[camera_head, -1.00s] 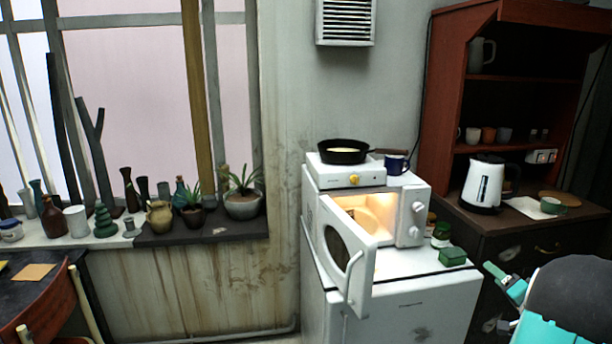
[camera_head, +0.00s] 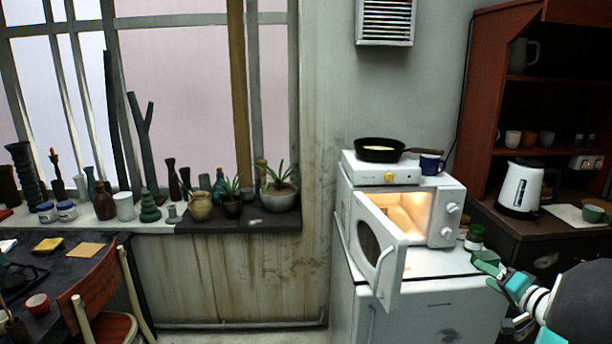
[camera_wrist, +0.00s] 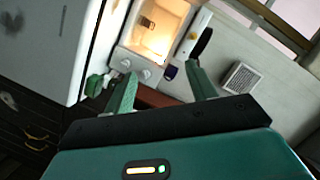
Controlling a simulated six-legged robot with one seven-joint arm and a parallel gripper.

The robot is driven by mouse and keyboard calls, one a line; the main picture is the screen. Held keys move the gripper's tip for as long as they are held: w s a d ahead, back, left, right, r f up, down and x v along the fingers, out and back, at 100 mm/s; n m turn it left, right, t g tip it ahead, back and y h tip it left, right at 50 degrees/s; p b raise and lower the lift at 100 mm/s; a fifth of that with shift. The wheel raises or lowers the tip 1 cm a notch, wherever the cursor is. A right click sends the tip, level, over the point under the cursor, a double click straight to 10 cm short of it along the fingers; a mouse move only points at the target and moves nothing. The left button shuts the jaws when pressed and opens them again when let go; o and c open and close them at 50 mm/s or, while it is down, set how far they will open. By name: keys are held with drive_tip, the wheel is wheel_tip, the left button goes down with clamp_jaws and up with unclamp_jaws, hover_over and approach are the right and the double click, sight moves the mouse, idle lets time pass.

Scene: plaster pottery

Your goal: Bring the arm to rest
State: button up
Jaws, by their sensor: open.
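My gripper shows in the wrist view (camera_wrist: 163,98), with its two green fingers spread apart and nothing between them. In the head view my gripper (camera_head: 496,270) is at the lower right, in front of the fridge's right side and the dark cabinet. Part of my arm hides the lower right corner. The white microwave (camera_head: 440,226) stands on the fridge with its door (camera_head: 385,265) swung open and its inside lit. The lit microwave also shows in the wrist view (camera_wrist: 135,58), rotated.
A white hotplate (camera_head: 362,172) with a black pan (camera_head: 382,150) and a blue mug (camera_head: 430,164) sit on the microwave. A kettle (camera_head: 521,188) stands on the cabinet. A wooden chair (camera_head: 95,295) and desk (camera_head: 60,270) are at left. Open floor is barely visible.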

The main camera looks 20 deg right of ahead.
drive_tip(key=a+r+n+g+y, duration=0.2)
drive_tip(key=a+n+g+y, duration=0.15)
drive_tip(key=a, duration=1.15)
drive_tip(key=a+r+n+g+y, duration=0.1)
drive_tip(key=a+n+g+y, duration=0.25)
drive_tip(key=a, duration=1.25)
drive_tip(key=s+a+n+g+h, duration=0.3)
drive_tip(key=s+a+h, duration=0.4)
drive_tip(key=s+a, duration=0.6)
drive_tip(key=shift+s, duration=0.75)
drive_tip(key=shift+r, duration=0.1)
